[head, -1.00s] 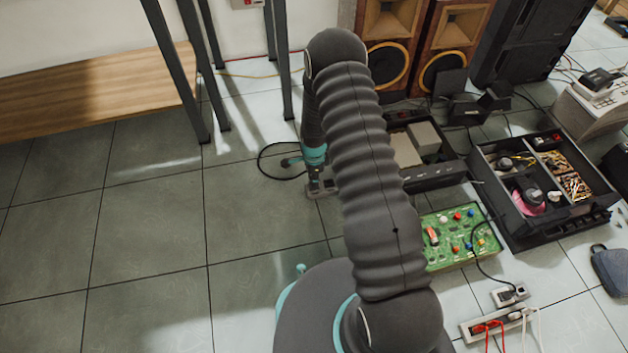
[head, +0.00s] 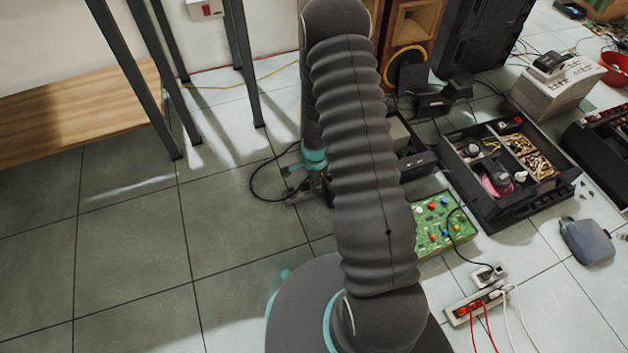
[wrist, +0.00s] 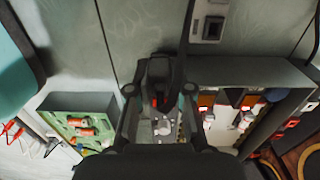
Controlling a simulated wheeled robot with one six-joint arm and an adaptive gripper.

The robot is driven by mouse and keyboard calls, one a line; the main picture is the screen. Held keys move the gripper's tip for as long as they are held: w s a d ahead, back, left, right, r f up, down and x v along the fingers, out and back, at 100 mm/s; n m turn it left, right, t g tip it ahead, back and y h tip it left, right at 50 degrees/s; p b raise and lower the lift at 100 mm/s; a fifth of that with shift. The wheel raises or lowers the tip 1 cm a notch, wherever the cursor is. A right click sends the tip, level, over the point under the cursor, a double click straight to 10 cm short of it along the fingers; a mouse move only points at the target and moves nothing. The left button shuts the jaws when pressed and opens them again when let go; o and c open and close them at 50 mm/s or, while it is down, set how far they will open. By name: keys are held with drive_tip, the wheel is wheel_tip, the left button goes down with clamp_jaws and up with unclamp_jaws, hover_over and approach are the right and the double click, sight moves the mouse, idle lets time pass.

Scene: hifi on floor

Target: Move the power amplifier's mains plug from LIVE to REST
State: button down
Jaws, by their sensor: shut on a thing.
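My gripper (wrist: 158,100) is shut on a dark plug (wrist: 157,75) with a red spot, seen between its fingers in the wrist view. In the head view my gripper (head: 308,190) is low over the floor, largely hidden behind my arm. A black cable (head: 253,188) loops on the floor to its left. A small grey socket block (head: 296,198) lies at the gripper; I cannot tell whether the plug touches it. A grey block with dark openings (wrist: 212,27) shows at the top of the wrist view. No LIVE or REST label is readable.
A green circuit board (head: 441,223) and an open parts tray (head: 497,215) lie to the right. A socket strip (head: 462,312) with red and white leads and a small socket box (head: 490,273) lie nearer. Bench legs (head: 243,65) stand behind; the floor at left is clear.

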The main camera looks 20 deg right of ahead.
drive_tip(key=shift+w+a+f+b, duration=0.15)
drive_tip(key=shift+w+f+b, duration=0.2)
drive_tip(key=shift+w+f, duration=0.95)
drive_tip(key=shift+w+a+f+b, duration=0.1)
drive_tip(key=shift+w+f+b, duration=0.25)
drive_tip(key=shift+w+f, duration=0.9)
drive_tip(key=shift+w+a+f+b, duration=0.15)
drive_tip(key=shift+w+f+b, duration=0.2)
drive_tip(key=shift+w+f, duration=0.95)
drive_tip(key=shift+w+r, duration=0.3)
drive_tip(key=shift+r, duration=0.05)
drive_tip(key=shift+f+b, duration=0.95)
drive_tip(key=shift+f, duration=0.05)
drive_tip(key=c, duration=1)
unclamp_jaws()
